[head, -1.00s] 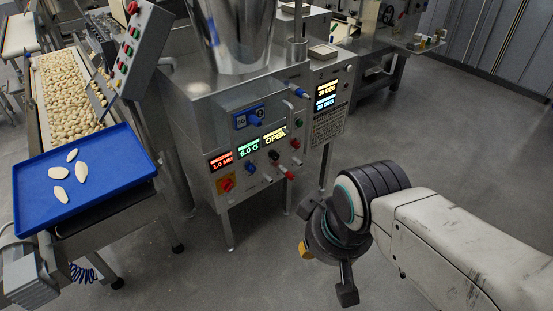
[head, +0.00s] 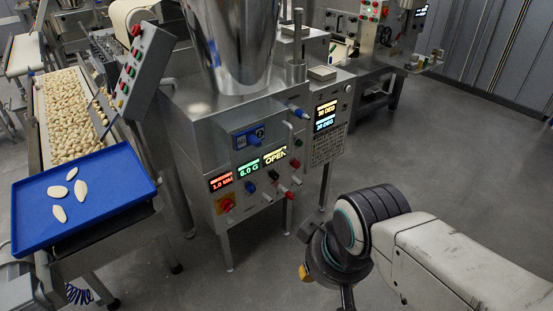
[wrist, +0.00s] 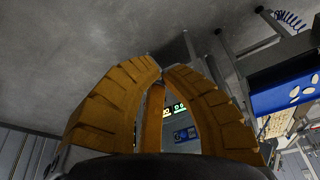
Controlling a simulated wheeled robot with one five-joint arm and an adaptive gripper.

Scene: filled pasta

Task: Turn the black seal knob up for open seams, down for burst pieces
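The black seal knob (head: 273,174) is small and sits on the front panel of the steel filling machine (head: 190,110), below the lit display reading OPEN (head: 274,155). Which way it points is too small to tell. My gripper (head: 304,271) is in front and to the right of the panel, apart from it. In the wrist view its orange fingers (wrist: 161,68) come together at the tips with nothing between them. Lit displays show behind them there. Several flat pale pasta pieces (head: 80,190) lie on the blue tray (head: 120,170); their seams are too small to judge.
A blue knob (head: 250,187) and a red-tipped control (head: 295,163) flank the black knob. A blue-tipped lever (head: 298,112) juts out above. Open floor (head: 450,150) lies at right.

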